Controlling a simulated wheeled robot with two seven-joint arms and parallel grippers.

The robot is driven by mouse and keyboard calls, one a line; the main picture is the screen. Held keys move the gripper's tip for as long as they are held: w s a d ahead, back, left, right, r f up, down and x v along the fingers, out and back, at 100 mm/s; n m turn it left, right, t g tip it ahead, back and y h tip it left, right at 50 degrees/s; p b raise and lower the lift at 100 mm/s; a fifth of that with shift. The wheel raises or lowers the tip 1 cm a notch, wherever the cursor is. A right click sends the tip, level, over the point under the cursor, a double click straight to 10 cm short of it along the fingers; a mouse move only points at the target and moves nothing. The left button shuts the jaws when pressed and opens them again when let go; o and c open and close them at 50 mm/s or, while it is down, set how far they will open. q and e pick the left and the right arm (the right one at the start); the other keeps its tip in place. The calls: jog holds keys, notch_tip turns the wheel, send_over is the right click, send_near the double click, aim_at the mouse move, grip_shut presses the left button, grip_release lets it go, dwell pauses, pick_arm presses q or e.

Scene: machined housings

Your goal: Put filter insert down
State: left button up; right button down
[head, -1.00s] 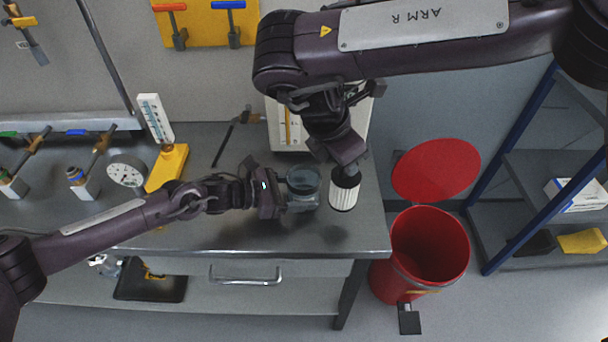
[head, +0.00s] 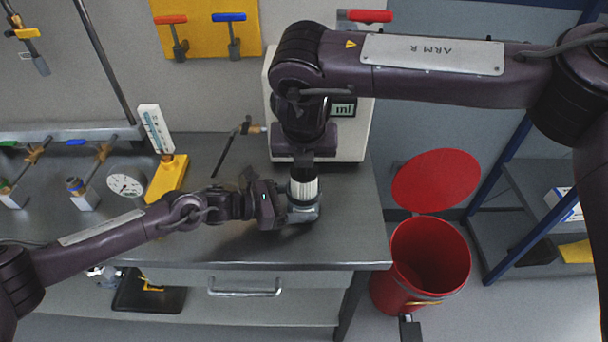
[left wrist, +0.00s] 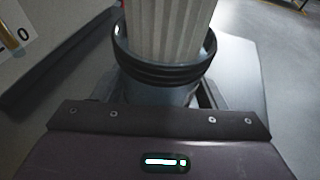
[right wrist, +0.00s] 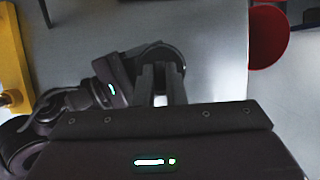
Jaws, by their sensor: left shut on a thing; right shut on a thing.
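The filter insert (head: 304,189) is a white pleated cylinder with a dark top. My right gripper (head: 303,166) is shut on its top from above and holds it upright. A clear grey housing bowl (head: 304,214) stands on the bench. My left gripper (head: 284,205) is shut on the bowl from the left. In the left wrist view the pleated insert (left wrist: 168,28) reaches down inside the black rim of the bowl (left wrist: 163,70). How deep its lower end sits is hidden. In the right wrist view the fingers (right wrist: 159,72) cover most of the insert.
A pale instrument box (head: 352,140) stands behind the bowl. A dial gauge (head: 126,183) and a yellow stand (head: 166,178) are to the left. The bench's right edge is close, with an open red bin (head: 431,262) beyond it. The bench front (head: 230,243) is clear.

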aim_at(304, 174)
jog(key=shift+f, duration=2.3)
jog(key=shift+f, duration=0.15)
jog(key=c, duration=1.5)
grip_release()
jog(key=v, duration=1.2)
pick_arm(q)
jog(key=o, duration=0.8)
jog(key=shift+o, duration=0.2)
